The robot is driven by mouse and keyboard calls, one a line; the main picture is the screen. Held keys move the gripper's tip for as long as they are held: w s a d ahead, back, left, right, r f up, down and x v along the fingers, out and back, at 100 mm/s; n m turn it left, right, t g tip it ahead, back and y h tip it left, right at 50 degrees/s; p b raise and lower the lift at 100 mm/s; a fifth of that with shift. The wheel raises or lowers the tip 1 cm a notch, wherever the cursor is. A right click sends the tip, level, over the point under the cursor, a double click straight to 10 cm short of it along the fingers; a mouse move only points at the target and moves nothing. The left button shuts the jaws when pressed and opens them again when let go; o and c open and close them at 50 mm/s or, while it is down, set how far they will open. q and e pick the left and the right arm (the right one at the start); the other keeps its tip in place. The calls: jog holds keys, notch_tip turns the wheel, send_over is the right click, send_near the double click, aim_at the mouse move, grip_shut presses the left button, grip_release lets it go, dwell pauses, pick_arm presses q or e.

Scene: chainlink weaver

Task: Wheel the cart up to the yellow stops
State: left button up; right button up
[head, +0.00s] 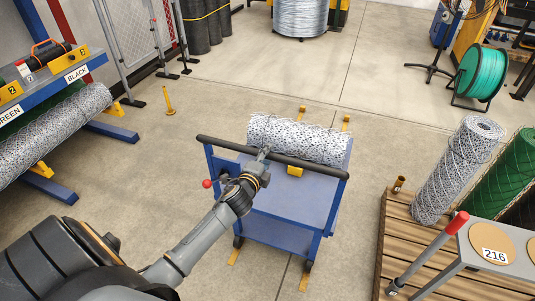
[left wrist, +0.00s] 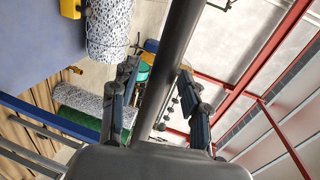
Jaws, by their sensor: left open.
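The blue cart (head: 285,206) stands on the floor in the middle of the head view, its dark push handle (head: 310,169) towards me. A speckled wire-mesh roll (head: 298,139) lies across its top. Yellow stop-like pieces (head: 302,111) (head: 346,121) show just beyond the roll; their bases are hidden. My left gripper (head: 263,156) is at the handle, left of its middle. In the left wrist view the dark handle (left wrist: 172,55) runs between the open fingers of my left gripper (left wrist: 158,88). I cannot tell whether the fingers touch it. My right gripper is out of view.
Yellow floor strips (head: 233,257) (head: 304,276) show by the cart's near wheels. A wooden pallet (head: 400,233) with upright rolls stands right, behind a table marked 216 (head: 470,232). A blue rack (head: 105,130) stands left.

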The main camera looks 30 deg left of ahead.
pick_arm(q)
jog(key=shift+w+a+f, duration=0.1)
jog(key=shift+w, duration=0.4)
grip_shut()
